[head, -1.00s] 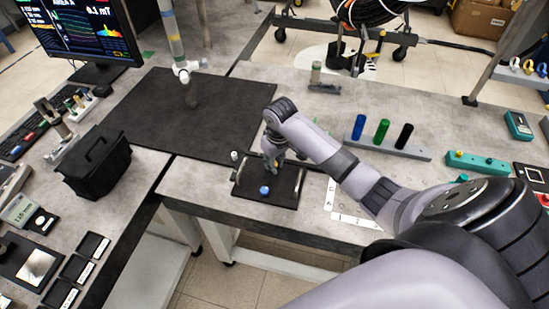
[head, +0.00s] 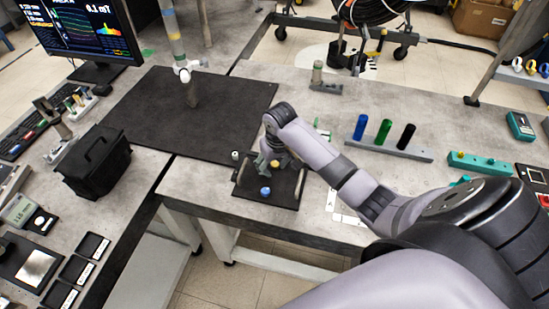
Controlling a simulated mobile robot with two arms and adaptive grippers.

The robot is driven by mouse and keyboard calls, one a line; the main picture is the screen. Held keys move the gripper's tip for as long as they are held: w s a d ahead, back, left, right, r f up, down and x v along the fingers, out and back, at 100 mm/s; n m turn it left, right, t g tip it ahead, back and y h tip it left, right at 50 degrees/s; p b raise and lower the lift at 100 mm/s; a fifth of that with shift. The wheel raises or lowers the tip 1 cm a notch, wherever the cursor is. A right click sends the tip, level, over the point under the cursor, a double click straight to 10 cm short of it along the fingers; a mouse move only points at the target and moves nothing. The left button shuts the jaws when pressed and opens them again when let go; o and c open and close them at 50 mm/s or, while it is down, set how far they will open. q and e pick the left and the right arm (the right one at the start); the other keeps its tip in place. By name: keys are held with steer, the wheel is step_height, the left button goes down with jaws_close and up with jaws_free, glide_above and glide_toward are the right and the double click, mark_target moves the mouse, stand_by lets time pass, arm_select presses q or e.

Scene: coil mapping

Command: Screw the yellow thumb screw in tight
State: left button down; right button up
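My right gripper (head: 268,162) points down over the small dark plate (head: 249,190) at the front edge of the middle table. Its fingers are low over the rear part of the plate, and they are too small and dark to tell open from shut. A small yellowish spot (head: 275,164) shows at the fingertips; it may be the yellow thumb screw, mostly hidden by the gripper. A blue knob (head: 265,191) stands on the plate just in front of the gripper. A small pale knob (head: 235,155) is at the plate's back left corner. My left gripper is not in view.
A large black mat (head: 165,110) lies behind the plate, with a jointed probe arm (head: 183,72) over it. A black case (head: 97,160) is at left. A rack with blue, green and black cylinders (head: 390,150) stands at right. The floor gap is in front.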

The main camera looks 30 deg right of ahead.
steer(key=shift+s+r, duration=0.15)
steer(key=shift+r, duration=1.15)
steer(key=shift+s+r, duration=0.2)
steer(key=shift+r, duration=1.1)
steer(key=shift+s+r, duration=0.15)
steer(key=shift+r, duration=1.15)
